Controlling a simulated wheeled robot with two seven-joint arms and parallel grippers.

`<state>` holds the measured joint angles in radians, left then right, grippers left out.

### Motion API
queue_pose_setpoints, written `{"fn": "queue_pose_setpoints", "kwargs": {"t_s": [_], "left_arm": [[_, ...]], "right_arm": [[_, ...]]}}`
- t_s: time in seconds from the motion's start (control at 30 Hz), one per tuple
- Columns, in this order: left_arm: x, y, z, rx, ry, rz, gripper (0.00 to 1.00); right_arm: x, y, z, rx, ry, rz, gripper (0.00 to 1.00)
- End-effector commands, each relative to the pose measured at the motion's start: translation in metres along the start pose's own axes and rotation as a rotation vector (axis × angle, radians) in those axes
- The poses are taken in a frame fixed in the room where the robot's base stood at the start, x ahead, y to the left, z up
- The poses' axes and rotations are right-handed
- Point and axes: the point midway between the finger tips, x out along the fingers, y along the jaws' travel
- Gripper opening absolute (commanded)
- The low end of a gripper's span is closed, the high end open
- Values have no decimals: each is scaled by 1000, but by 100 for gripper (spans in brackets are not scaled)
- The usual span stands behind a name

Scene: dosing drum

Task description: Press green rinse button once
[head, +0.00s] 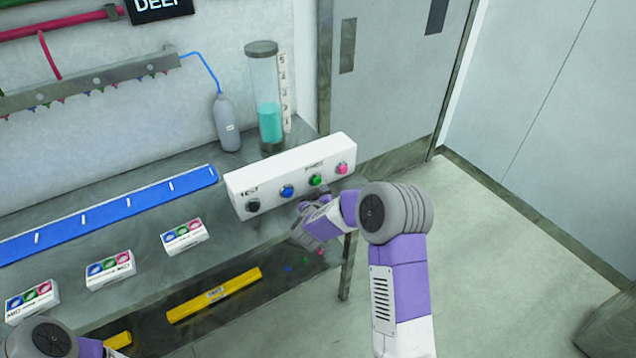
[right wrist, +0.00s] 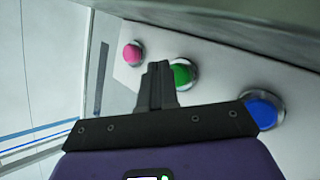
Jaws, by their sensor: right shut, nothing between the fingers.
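The green button (head: 316,180) sits on the front of a white control box (head: 290,168), between a blue button (head: 287,191) and a pink button (head: 342,169). In the right wrist view the green button (right wrist: 183,73) is just beside the shut fingertips of my right gripper (right wrist: 157,68), which partly overlap it. I cannot tell whether they touch it. In the head view my right gripper (head: 304,210) is in front of the box, below the buttons, with nothing held. My left arm shows only at the bottom left edge; its gripper is not visible.
A black knob (head: 252,205) is at the box's left end. A cylinder with teal liquid (head: 268,120) and a grey bottle (head: 227,122) stand behind. A blue strip (head: 110,211) and several small white boxes (head: 184,236) lie on the bench to the left.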

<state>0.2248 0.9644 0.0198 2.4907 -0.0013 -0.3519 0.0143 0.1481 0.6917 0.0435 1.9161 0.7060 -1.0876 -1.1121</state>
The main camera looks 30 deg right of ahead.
Motion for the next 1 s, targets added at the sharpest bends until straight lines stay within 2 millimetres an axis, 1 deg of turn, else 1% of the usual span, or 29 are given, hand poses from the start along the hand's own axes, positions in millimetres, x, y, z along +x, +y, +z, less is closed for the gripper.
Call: {"fn": "queue_pose_setpoints", "kwargs": {"t_s": [0.37, 0.6, 1.0], "left_arm": [[0, 0, 0, 0, 0, 0, 43], [-4, 2, 0, 0, 0, 0, 43], [-4, 1, 0, 0, 0, 0, 43]], "right_arm": [[0, 0, 0, 0, 0, 0, 0], [5, -4, -5, 0, 1, 0, 0], [6, -4, -4, 0, 0, 0, 0]]}}
